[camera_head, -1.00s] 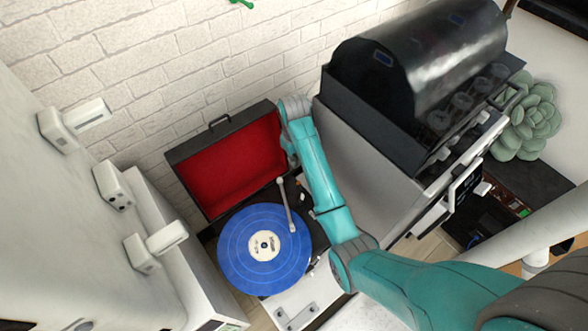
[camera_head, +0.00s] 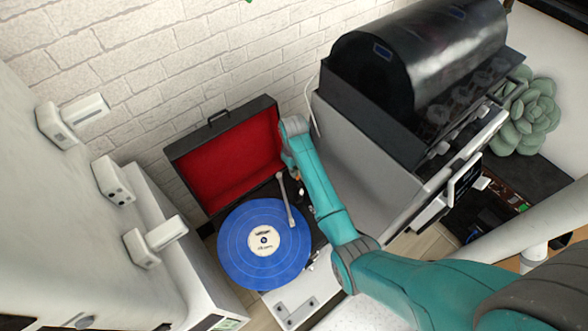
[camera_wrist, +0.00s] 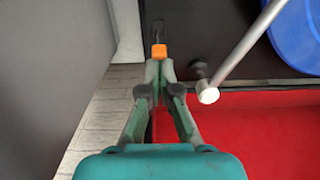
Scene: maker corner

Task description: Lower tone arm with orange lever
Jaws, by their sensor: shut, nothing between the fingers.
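The record player has an open case with a red-lined lid (camera_head: 232,163) and a blue record (camera_head: 238,262) on its platter. The silver tone arm (camera_head: 286,202) reaches over the record's right part; it also shows in the wrist view (camera_wrist: 243,50). The orange lever (camera_wrist: 159,50) stands on the dark deck, left of the tone arm's pivot in the wrist view. My gripper (camera_wrist: 160,70) is shut and empty. Its fingertips are right at the lever's near side; I cannot tell whether they touch it. In the head view my arm hides the fingertips.
A black barrel-topped machine (camera_head: 415,75) on a grey body stands close to the right of my arm. A white brick wall (camera_head: 150,50) is behind the lid. A white panel with box-like fittings (camera_head: 113,180) stands at left. A green plant (camera_head: 527,115) is at far right.

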